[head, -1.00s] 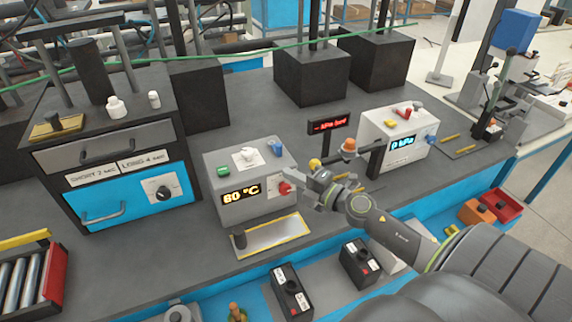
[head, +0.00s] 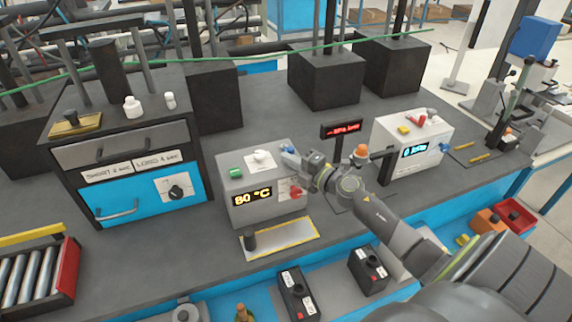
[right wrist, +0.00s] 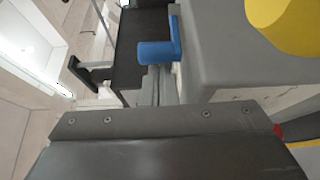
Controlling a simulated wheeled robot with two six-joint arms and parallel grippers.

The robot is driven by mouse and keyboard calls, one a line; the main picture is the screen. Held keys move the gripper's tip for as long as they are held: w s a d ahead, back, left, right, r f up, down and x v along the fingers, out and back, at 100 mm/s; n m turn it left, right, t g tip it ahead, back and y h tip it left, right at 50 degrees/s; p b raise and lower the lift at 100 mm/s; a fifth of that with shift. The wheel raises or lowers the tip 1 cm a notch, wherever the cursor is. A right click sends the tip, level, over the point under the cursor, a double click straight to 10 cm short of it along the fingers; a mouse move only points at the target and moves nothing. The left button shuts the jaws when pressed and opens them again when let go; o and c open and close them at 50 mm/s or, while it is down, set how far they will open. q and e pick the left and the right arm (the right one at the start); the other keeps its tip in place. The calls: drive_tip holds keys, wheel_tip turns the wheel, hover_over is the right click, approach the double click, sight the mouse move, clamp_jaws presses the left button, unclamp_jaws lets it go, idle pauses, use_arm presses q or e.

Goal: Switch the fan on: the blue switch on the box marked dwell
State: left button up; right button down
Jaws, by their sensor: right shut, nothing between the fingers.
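A grey box (head: 235,203) with a lit 80 °C display has a blue switch (head: 287,149) at its top right. I cannot read the word dwell on any box. My right gripper (head: 297,157) is shut and empty, with its tips right beside this switch; the arm covers part of the box's right side. In the right wrist view a blue switch (right wrist: 158,52) stands out from a grey edge just beyond the fingers (right wrist: 163,90); I cannot tell whether they touch. Another blue switch (head: 445,149) is on the white box at the right. My left gripper is not in view.
The grey box also carries a green button (head: 236,172), a white knob (head: 261,157) and a red knob (head: 296,192). A small red-lit display (head: 342,129) and the white box (head: 388,135) stand beyond my arm. A tray (head: 280,240) lies in front.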

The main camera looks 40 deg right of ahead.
drive_tip(key=shift+a, duration=0.1)
drive_tip(key=b, duration=0.1)
drive_tip(key=d+n+y+b, duration=0.1)
drive_tip(key=b, duration=0.1)
drive_tip(key=shift+s+f, duration=0.1)
drive_tip(key=shift+f, duration=0.15)
drive_tip(key=shift+d+g+y+b, duration=0.1)
drive_tip(key=shift+g+y+b, duration=0.2)
drive_tip(key=shift+y, duration=0.1)
drive_tip(key=shift+s+d+r, duration=0.1)
drive_tip(key=shift+d+r, duration=0.05)
drive_tip(key=shift+d, duration=0.1)
drive_tip(key=shift+s+d+r, duration=0.1)
drive_tip(key=shift+d+r, duration=0.05)
drive_tip(key=shift+d, duration=0.05)
